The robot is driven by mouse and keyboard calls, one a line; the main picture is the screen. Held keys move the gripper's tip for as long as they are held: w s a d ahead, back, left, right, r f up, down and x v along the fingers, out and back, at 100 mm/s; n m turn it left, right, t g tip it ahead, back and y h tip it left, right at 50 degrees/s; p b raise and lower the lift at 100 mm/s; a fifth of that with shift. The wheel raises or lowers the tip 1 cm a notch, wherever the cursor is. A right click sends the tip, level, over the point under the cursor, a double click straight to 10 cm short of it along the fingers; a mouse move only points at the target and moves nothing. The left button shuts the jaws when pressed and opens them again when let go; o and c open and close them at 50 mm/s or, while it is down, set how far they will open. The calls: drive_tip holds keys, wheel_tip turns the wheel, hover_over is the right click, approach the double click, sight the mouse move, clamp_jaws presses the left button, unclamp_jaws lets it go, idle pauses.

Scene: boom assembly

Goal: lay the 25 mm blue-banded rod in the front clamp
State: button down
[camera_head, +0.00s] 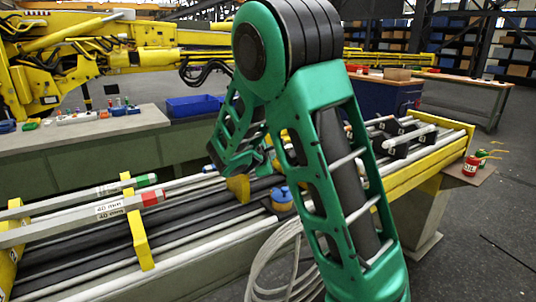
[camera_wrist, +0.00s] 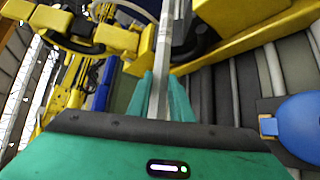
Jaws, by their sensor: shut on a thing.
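My gripper (camera_head: 262,160) is low over the rod bench, partly hidden behind my own green arm. In the wrist view its two green fingers (camera_wrist: 163,100) are shut on a pale grey rod (camera_wrist: 161,62), which runs up and away between them. No blue band shows on the visible part of this rod, so I cannot tell its size. Black clamp-like blocks (camera_head: 397,149) with pale rods stand on the right part of the bench. I cannot tell which holder is the front clamp.
A red-ended rod (camera_head: 150,198) and a green-ended rod (camera_head: 145,181) lie at left by a yellow upright (camera_head: 141,238). A blue round-topped object (camera_head: 282,197) sits close to my gripper; it also shows in the wrist view (camera_wrist: 297,128). A coiled pale cable (camera_head: 280,262) hangs in front.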

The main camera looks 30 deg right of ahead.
drive_tip(key=shift+f, duration=0.55)
drive_tip(key=shift+f, duration=0.35)
drive_tip(key=shift+f, duration=0.25)
drive_tip(key=c, duration=1.5)
unclamp_jaws()
